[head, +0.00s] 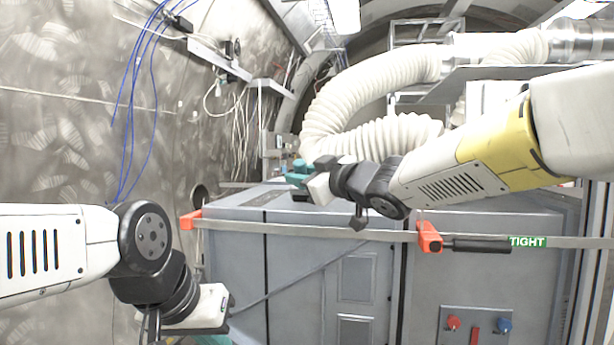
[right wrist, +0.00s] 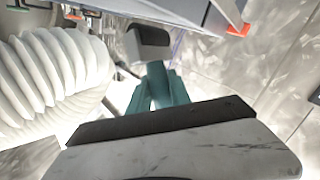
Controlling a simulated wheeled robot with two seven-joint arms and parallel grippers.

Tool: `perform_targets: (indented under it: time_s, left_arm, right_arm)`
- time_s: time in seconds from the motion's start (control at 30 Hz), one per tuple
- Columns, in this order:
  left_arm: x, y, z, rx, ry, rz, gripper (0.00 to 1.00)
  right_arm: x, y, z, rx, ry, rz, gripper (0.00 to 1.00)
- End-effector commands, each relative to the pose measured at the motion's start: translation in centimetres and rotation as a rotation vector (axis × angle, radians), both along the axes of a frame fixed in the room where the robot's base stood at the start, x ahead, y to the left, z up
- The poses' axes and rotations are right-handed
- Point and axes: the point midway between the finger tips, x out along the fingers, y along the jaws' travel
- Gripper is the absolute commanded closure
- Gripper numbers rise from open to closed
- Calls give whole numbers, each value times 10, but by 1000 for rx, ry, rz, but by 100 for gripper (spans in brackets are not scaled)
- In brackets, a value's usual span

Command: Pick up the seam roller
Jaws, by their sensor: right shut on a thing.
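My right gripper (head: 297,174) is over the top of the grey cabinet, its teal fingers closed. In the right wrist view the teal fingers (right wrist: 163,90) come together on a small thing with a dark, blocky end (right wrist: 150,40), which I take for the seam roller. Most of it is hidden by the fingers. In the head view only a small dark piece (head: 300,196) shows below the fingers; I cannot tell whether it touches the cabinet top. My left gripper (head: 214,340) is low at the left, its teal fingers mostly cut off by the frame edge.
The grey cabinet (head: 230,214) fills the middle, with a strap and orange-red clamps (head: 429,237) along its front edge. A ribbed white duct (head: 370,85) curves behind my right gripper. Blue cables (head: 150,110) hang on the left wall. Red and blue knobs (head: 453,322) sit low at right.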

Motion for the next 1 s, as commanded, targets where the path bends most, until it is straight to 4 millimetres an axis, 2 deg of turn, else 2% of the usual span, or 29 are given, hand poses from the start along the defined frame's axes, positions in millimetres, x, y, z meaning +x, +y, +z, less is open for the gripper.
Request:
perform_targets:
  time_s: [0.03,0.3,0.5,0.7,1.0]
  left_arm:
    - [0,0,0,0,0,0,100]
    - [0,0,0,0,0,0,100]
    - [0,0,0,0,0,0,100]
    - [0,0,0,0,0,0,100]
    - [0,0,0,0,0,0,100]
  right_arm:
    - [-15,3,2,2,-4,2,100]
    - [-80,16,3,1,-8,2,100]
    - [-114,22,3,3,-7,1,100]
    - [-128,25,3,2,-5,0,100]
    - [-129,25,3,3,-5,0,100]
